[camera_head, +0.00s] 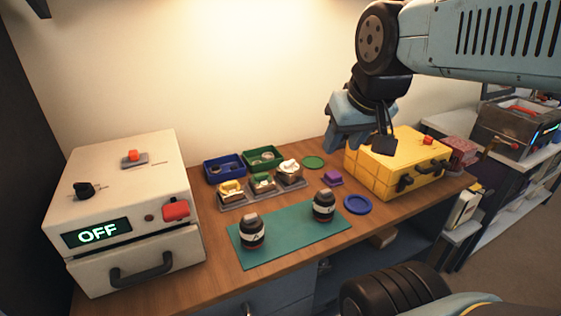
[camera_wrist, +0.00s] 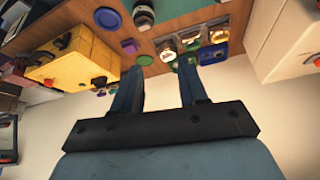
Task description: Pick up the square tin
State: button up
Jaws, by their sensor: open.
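A small purple square box (camera_head: 333,178), the likeliest square tin, lies on the wooden table left of the yellow case. It also shows in the wrist view (camera_wrist: 129,46), beyond the left finger. My gripper (camera_head: 362,140) is raised above the back of the table, by the yellow case, apart from the purple box. In the wrist view, my gripper (camera_wrist: 160,72) has its two fingers spread with nothing between them.
A yellow case (camera_head: 398,162) stands right of the purple box. A blue dish (camera_head: 357,204), a green disc (camera_head: 313,162) and a teal mat (camera_head: 285,238) with two dark jars (camera_head: 324,205) lie around it. Blue (camera_head: 224,167) and green bins, small trays and a white oven (camera_head: 130,215) are left.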

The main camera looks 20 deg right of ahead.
jog(key=shift+w, duration=0.3)
jog(key=o, duration=0.3)
jog(key=shift+w+r, duration=0.1)
jog(key=shift+w, duration=0.1)
jog(key=shift+o, duration=0.7)
jog(key=shift+w+a, duration=0.1)
jog(key=shift+w, duration=0.25)
jog(key=o, duration=0.6)
jog(key=w+m, duration=0.1)
jog(key=w, duration=0.1)
jog(key=w+m, duration=0.1)
jog(key=w, duration=0.1)
jog(key=w+f+m+g, duration=0.1)
jog(key=w, duration=0.1)
jog(key=shift+w+h, duration=0.15)
jog(key=shift+h, duration=0.25)
jog(key=shift+o, duration=0.2)
jog(key=w+f+m+g, duration=0.1)
jog(key=w+f+m, duration=0.1)
jog(key=w, duration=0.5)
jog(key=shift+w+a+f+m+h, duration=0.15)
jog(key=shift+a+f+m+h, duration=0.05)
jog(key=shift+f+m+h, duration=0.2)
jog(key=m+g+h, duration=0.1)
jog(key=m+h, duration=0.1)
jog(key=m, duration=0.3)
send_near(287, 163)
jog(key=x, duration=1.3)
jog(key=shift+d+r, duration=0.1)
